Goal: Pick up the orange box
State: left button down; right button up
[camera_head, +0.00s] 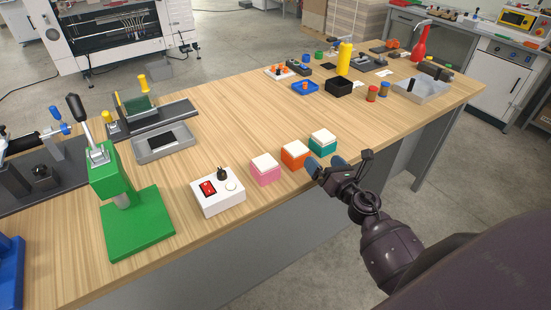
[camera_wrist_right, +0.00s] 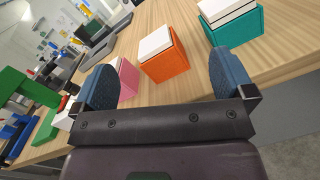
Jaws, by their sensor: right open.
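The orange box (camera_head: 295,156) has a white lid and stands on the wooden table near its front edge, between a pink box (camera_head: 265,170) and a teal box (camera_head: 322,143), both with white lids. My right gripper (camera_head: 325,166) is open and empty, at the table's front edge just in front of the orange and teal boxes. In the right wrist view the orange box (camera_wrist_right: 164,62) is beyond and between the two blue fingertips (camera_wrist_right: 165,85), with no contact visible. The teal box (camera_wrist_right: 236,22) is behind the right finger and the pink box (camera_wrist_right: 127,80) beside the left finger. My left gripper is not in view.
A white switch box (camera_head: 218,194) stands left of the pink box, and a green press (camera_head: 130,210) further left. A grey tray (camera_head: 165,142) lies behind. Small containers and a yellow bottle (camera_head: 344,58) stand at the far right. The table middle behind the boxes is clear.

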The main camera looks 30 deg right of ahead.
aim_at(296, 147)
jog(key=w+n, duration=0.1)
jog(key=w+a+n+y, duration=0.1)
jog(key=w+n, duration=0.1)
jog(key=w+a+f+n, duration=0.1)
jog(key=w+n, duration=0.1)
jog(key=shift+w+y, duration=0.1)
jog(key=shift+y, duration=0.2)
jog(key=shift+w+a+f, duration=0.1)
jog(key=shift+w+a, duration=0.05)
jog(key=shift+w, duration=1.25)
jog(key=shift+w+a+f, duration=0.1)
jog(key=shift+w+a, duration=0.05)
jog(key=shift+w, duration=1.25)
jog(key=c, duration=0.9)
jog(key=shift+c, duration=0.9)
jog(key=shift+r, duration=0.1)
